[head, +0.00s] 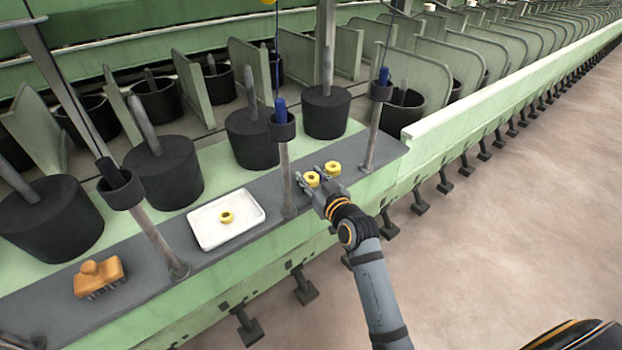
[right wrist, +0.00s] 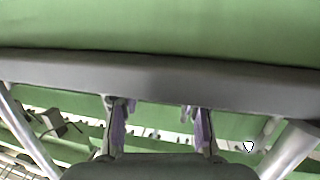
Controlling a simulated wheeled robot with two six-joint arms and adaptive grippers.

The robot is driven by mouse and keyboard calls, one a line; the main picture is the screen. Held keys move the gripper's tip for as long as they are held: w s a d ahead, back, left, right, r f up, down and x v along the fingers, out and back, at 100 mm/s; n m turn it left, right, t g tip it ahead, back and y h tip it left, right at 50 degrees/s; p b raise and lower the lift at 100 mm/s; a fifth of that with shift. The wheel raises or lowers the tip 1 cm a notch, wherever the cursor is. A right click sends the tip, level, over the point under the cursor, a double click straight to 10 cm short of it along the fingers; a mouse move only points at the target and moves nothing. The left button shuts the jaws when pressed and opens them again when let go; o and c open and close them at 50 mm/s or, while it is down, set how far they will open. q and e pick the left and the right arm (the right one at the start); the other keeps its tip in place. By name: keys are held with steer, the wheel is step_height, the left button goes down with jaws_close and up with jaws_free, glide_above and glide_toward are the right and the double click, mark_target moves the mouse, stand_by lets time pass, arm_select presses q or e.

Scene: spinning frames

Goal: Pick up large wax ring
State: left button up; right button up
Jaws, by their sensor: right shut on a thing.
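My right gripper (head: 313,182) reaches over the grey ledge from the front. It is shut on a yellow wax ring (head: 312,178), which shows at its fingertips. A second yellow ring (head: 335,168) stands just to the right of the fingers, close beside them. A third yellow ring (head: 227,217) lies on a white tray (head: 205,241) to the left. In the right wrist view the two fingers (right wrist: 160,112) are some way apart and no ring can be made out. My left gripper is not in view.
A grey ledge (head: 165,291) runs along the green frame. Posts rise from it, one (head: 286,180) just left of my gripper. Black cylinders (head: 325,112) stand behind. An orange brush (head: 100,278) lies at left. The floor (head: 480,250) at right is clear.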

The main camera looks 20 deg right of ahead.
steer(key=shift+r, duration=0.5)
step_height(320, 180, up, 3)
steer(key=shift+r+p, duration=0.1)
steer(key=shift+p, duration=0.7)
arm_select(q)
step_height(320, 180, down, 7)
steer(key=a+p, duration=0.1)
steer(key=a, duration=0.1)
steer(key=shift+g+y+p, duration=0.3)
steer(key=shift+p, duration=0.1)
arm_select(e)
steer(key=shift+r, duration=2.85)
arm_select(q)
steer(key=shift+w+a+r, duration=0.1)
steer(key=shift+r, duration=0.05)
